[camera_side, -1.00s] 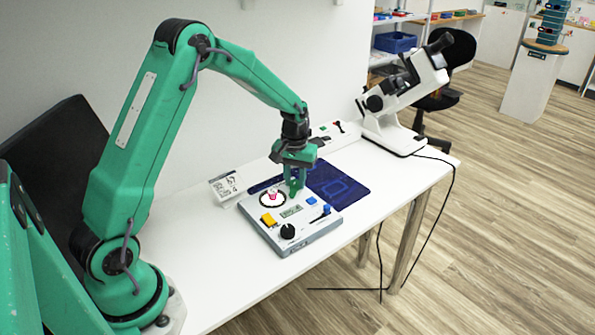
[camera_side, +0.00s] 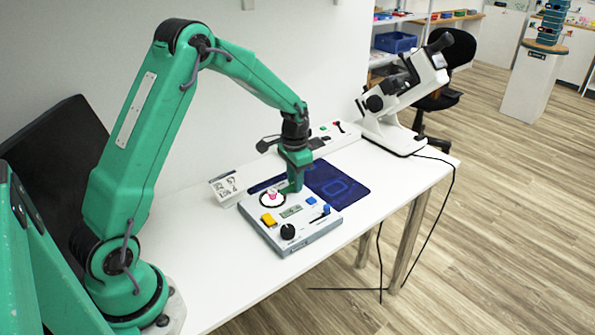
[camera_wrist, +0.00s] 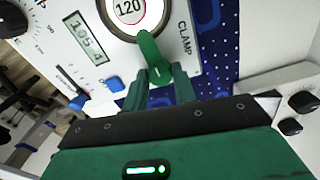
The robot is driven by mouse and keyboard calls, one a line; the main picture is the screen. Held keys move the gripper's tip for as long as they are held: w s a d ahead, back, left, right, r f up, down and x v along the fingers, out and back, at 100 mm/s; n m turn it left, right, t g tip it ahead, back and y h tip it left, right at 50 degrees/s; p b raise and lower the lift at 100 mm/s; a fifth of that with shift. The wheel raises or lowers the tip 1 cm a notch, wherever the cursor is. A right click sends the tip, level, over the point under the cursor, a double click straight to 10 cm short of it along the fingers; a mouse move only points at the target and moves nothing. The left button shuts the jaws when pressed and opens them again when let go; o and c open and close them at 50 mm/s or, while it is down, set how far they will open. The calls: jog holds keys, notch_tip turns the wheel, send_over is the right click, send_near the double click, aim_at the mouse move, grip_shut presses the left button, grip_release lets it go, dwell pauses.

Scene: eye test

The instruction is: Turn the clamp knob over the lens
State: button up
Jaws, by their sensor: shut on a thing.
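The lens (camera_wrist: 128,10) is a round disc marked 120 inside a dark ring on the white panel (camera_wrist: 55,48). In the side view, the lens (camera_side: 272,198) shows a pink mark. The green clamp knob (camera_wrist: 150,48) stands by the ring beside the word CLAMP, and its upper end overlaps the ring's near edge. My gripper (camera_wrist: 161,74) is shut on the clamp knob, with one finger on each side. In the side view, my gripper (camera_side: 297,178) points down at the panel's back edge; the same green makes the knob hard to separate there.
The panel carries a display (camera_side: 291,211), a yellow button (camera_side: 268,220), a black dial (camera_side: 287,231) and a blue slider (camera_side: 326,209). A dark blue mat (camera_side: 350,190) lies behind it. A white optical instrument (camera_side: 405,95) stands at the far right.

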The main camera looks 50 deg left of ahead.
jog(key=shift+r, duration=0.1)
dwell(0.3)
jog(key=o, duration=0.7)
jog(key=shift+r, duration=0.1)
notch_tip(320, 180, up, 6)
jog(key=shift+r, duration=0.8)
